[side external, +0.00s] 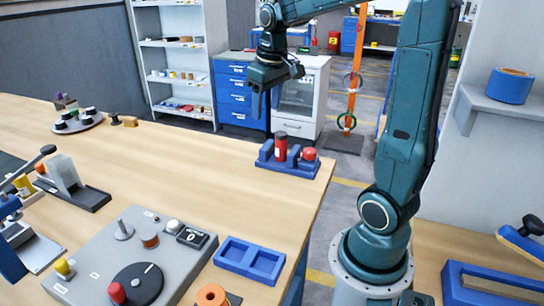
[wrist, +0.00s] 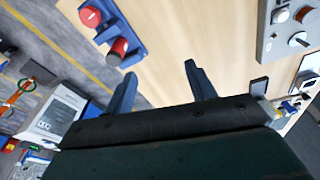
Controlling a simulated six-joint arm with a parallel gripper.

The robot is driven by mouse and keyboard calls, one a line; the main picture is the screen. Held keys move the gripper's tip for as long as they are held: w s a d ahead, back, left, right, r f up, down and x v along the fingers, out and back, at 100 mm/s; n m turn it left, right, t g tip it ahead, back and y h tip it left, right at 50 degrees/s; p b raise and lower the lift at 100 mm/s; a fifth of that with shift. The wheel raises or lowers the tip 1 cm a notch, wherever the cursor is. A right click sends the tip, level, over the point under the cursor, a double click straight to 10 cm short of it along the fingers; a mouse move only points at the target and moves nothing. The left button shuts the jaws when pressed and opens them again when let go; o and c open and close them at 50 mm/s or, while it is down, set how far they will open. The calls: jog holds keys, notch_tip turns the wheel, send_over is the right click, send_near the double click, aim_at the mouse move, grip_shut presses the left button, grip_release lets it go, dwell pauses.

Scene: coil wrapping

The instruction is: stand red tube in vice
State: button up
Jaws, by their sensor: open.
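The red tube (side external: 281,148) has a dark top and stands upright in a blue holder (side external: 266,158) near the table's far right edge. In the wrist view the tube (wrist: 118,47) and holder (wrist: 108,34) show at the upper left, outside my fingers. A shorter red round piece (side external: 309,154) sits beside the tube in the same holder. My gripper (side external: 266,105) hangs above and beyond the holder, to the tube's upper left. In the wrist view my gripper (wrist: 161,78) is open with nothing between the fingers. I cannot tell for certain which fixture is the vice.
A grey panel (side external: 150,250) with knobs and a blue tray (side external: 250,260) occupy the near table. The wooden tabletop (side external: 190,160) between is clear.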

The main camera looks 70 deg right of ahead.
jog(key=s+a+n+t+y, duration=0.1)
jog(key=s+a+n+t, duration=0.2)
jog(key=s+a, duration=0.9)
jog(key=a, duration=0.4)
jog(key=shift+s+a+t, duration=0.4)
